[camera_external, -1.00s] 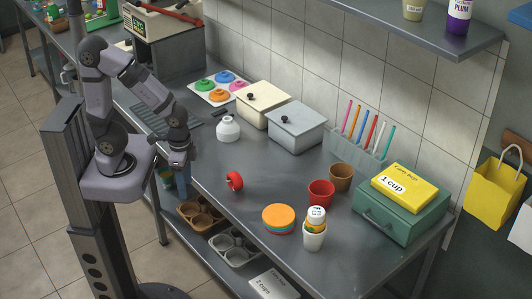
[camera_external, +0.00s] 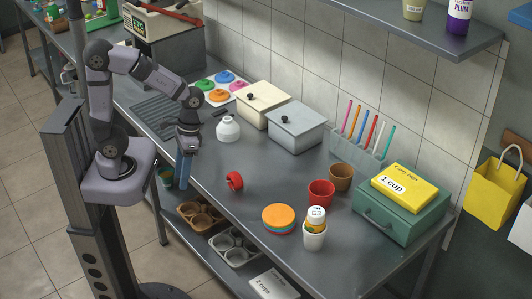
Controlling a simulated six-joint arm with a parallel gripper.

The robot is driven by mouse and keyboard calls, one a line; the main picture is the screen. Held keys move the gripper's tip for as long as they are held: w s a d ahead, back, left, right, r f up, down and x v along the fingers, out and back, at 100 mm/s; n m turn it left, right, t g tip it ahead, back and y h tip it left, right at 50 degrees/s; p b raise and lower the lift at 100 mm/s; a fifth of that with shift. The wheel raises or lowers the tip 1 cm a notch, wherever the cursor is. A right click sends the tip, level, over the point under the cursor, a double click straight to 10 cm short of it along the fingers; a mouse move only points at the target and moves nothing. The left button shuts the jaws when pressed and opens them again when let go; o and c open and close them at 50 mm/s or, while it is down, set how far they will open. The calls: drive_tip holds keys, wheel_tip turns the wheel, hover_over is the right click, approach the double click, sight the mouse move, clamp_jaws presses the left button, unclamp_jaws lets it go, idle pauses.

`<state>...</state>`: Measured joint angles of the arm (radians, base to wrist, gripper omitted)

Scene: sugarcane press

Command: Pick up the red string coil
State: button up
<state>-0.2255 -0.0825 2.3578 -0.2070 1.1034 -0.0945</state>
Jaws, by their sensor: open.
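The red string coil (camera_external: 235,181) sits on the grey metal table near its front edge, left of the stacked coloured discs. It appears to stand on its side, with a dark opening showing. My gripper (camera_external: 188,151) is over the table's front edge, to the left of the coil and apart from it. It points down and is open. Its fingertips are small and dark here, and nothing clearly shows between them.
A white bottle (camera_external: 228,129) stands behind my gripper. A blue strip (camera_external: 183,172) shows just below it. Lidded boxes (camera_external: 297,128) stand behind. The table around the coil is clear.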

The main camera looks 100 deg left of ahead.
drive_tip(key=w+a+n+t+h+b, duration=0.45)
drive_tip(key=w+a+n+h, duration=0.45)
drive_tip(key=n, duration=0.5)
drive_tip(key=a+n+t+h, duration=0.2)
drive_tip(key=a+n+t, duration=0.5)
drive_tip(key=a+t, duration=0.3)
approach(234, 173)
drive_tip(key=shift+w+d+g+b, duration=0.35)
drive_tip(key=shift+w+d+g, duration=0.1)
drive_tip(key=shift+w+d, duration=0.6)
drive_tip(key=shift+f, duration=0.3)
drive_tip(key=shift+p+x, duration=0.8)
drive_tip(key=shift+x, duration=0.8)
drive_tip(key=shift+p+x, duration=0.75)
drive_tip(key=shift+x, duration=1.3)
drive_tip(key=c, duration=1.1)
